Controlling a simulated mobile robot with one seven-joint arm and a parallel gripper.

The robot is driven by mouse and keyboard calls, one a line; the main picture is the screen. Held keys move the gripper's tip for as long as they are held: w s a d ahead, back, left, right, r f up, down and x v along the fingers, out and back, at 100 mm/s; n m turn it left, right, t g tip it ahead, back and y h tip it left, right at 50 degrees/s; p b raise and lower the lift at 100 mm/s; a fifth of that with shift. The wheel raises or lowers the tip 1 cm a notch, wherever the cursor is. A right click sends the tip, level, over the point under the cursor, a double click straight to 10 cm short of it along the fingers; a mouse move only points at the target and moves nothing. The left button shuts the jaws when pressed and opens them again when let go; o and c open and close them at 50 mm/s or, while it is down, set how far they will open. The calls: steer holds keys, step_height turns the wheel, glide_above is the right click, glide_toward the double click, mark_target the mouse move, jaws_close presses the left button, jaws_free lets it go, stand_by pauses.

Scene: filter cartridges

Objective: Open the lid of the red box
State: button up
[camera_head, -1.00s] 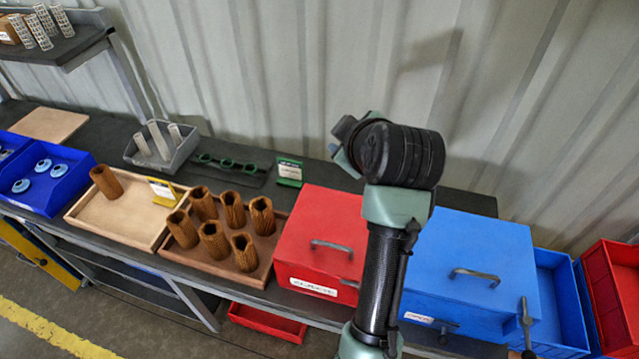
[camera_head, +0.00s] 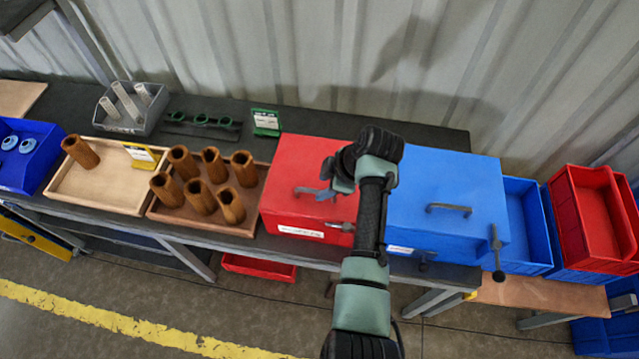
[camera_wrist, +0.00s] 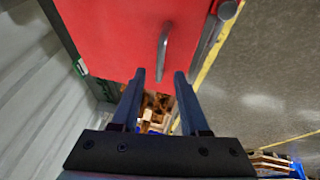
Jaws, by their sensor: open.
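The red box (camera_head: 293,162) stands on the dark bench with its lid shut. A grey bar handle (camera_head: 310,191) lies on top of its lid, partly hidden by my arm in the head view. In the wrist view the red lid (camera_wrist: 115,35) fills the upper middle, and its handle (camera_wrist: 163,48) runs lengthwise just beyond my fingertips. My gripper (camera_wrist: 159,76) is open and empty, its two fingers apart on either side of the handle's line. I cannot tell how high it is above the lid.
A blue box (camera_head: 440,180) with a handle stands right of the red box. A brown tray (camera_head: 165,213) of brown cartridges is close on its left, with a pale tray (camera_head: 95,188) beyond. A green sign (camera_head: 266,122) stands behind. The corrugated wall (camera_head: 300,60) is at the back.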

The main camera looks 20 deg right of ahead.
mark_target(316, 191)
steer(key=shift+x, duration=1.65)
jaws_close()
